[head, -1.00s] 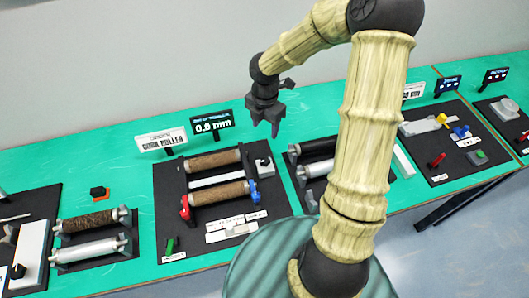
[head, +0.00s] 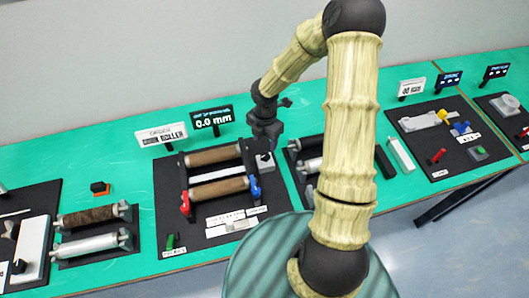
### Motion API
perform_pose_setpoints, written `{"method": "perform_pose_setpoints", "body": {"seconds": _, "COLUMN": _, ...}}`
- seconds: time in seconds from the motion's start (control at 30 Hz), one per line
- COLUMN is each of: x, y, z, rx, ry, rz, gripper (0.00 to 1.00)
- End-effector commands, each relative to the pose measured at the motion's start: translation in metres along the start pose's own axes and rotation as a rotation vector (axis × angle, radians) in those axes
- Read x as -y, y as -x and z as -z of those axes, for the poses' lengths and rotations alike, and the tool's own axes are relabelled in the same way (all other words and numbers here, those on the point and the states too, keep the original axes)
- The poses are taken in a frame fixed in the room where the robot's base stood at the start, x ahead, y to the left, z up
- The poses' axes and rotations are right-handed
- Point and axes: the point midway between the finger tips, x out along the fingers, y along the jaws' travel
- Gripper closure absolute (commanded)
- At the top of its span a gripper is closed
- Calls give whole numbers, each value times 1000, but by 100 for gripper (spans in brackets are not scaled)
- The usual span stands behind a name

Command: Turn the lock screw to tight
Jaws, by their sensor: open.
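The roller station (head: 180,240) is a dark board with two brown rollers, the back one (head: 212,156) and the front one (head: 218,188). A red knob or lever (head: 185,203) stands at its left and a blue one (head: 255,189) at its right. A small light box with a dark knob (head: 265,161) sits at the back right. I cannot tell which part is the lock screw, or its setting. My gripper (head: 267,143) is open and points down, just above and behind the knob box, apparently empty. Its fingertips are small and dark here.
A display reading 0.0 mm (head: 212,118) and a sign (head: 161,135) stand behind the station. A green switch (head: 171,242) is at its front left. Another roller board (head: 97,243) lies to the left. My arm partly hides the board on the right.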

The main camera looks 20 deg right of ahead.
Motion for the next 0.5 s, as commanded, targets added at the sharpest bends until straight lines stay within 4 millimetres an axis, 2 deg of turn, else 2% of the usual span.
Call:
{"method": "perform_pose_setpoints", "body": {"seconds": 0.3, "x": 0, "y": -57, "z": 1, "rx": -1, "ry": 2, "rz": 3, "gripper": 46}}
{"method": "perform_pose_setpoints", "body": {"seconds": 0.5, "x": 0, "y": -79, "z": 0, "rx": 0, "ry": 0, "rz": 0, "gripper": 46}}
